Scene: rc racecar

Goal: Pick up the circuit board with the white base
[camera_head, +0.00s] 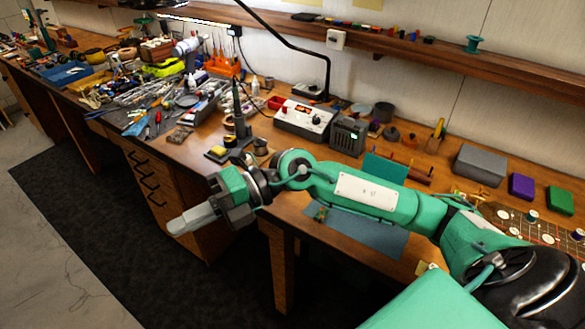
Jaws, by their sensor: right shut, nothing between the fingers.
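My right arm reaches in from the lower right across the workbench. Its gripper (180,228) is shut and empty, in front of the bench's front edge and above the dark floor mat. I cannot clearly pick out a circuit board with a white base. A small greenish part (320,214) lies on the blue-grey mat (372,236), just below my forearm, too small to identify. My forearm hides part of that mat and the bench behind it. My left gripper is not in view.
The wooden workbench (290,150) is crowded with tools at left. A white-fronted power unit (305,120) and a dark box with a green display (348,136) stand behind my arm. Grey (480,165), purple (521,186) and green (559,200) blocks sit at right. Floor mat (100,230) is clear.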

